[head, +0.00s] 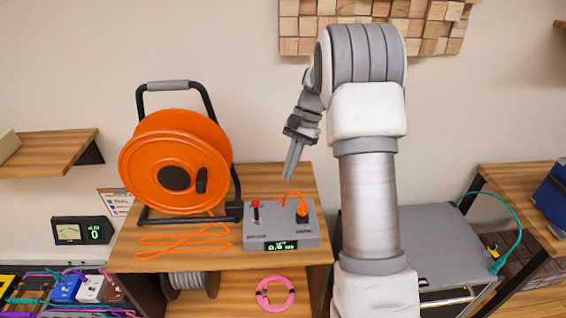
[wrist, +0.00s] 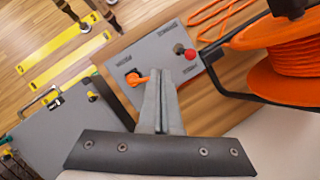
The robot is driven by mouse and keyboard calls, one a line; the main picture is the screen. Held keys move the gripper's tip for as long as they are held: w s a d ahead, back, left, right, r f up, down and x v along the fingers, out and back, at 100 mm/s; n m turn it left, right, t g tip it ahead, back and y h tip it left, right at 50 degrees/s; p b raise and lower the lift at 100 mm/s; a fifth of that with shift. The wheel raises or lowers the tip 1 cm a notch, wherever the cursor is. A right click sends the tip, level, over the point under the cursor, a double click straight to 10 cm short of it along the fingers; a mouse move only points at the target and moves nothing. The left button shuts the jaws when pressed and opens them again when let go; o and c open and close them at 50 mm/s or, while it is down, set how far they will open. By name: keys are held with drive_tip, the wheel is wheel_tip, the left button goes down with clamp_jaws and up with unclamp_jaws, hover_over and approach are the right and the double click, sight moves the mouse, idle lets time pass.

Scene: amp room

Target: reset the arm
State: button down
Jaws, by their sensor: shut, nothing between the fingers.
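My arm rises at the centre-right of the head view and bends over at the top, with my gripper (head: 289,174) hanging down to the left. The gripper is shut and empty, its grey fingers together. It points down above the grey control box (head: 283,229), apart from it as far as I can tell. In the wrist view the closed fingers (wrist: 160,90) show in front of the same box (wrist: 158,50). The box has a red-knobbed lever (head: 255,207), an orange cable in a socket, and a small green display.
A large orange cable reel (head: 160,145) on a black frame stands left of the box on the wooden shelf (head: 190,258). A grey case-like surface (head: 440,232) lies to the right of my arm. A wooden shelf (head: 45,148) sticks out at the left. Wooden wall blocks (head: 430,28) hang behind my elbow.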

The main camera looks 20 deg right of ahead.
drive_tip(key=s+a+r+n+t+h, duration=0.2)
drive_tip(key=s+a+r+n+t, duration=0.3)
drive_tip(key=s+r, duration=0.6)
drive_tip(key=s+a+r+n+t+h, duration=0.1)
drive_tip(key=s+a+n, duration=0.1)
drive_tip(key=s, duration=0.5)
drive_tip(key=s+a+r+n+t+h, duration=0.1)
drive_tip(key=s+r+n, duration=0.1)
drive_tip(key=s, duration=0.6)
drive_tip(key=shift+a+n+t, duration=0.35)
drive_tip(key=shift+n+t, duration=0.05)
drive_tip(key=shift+n, duration=0.3)
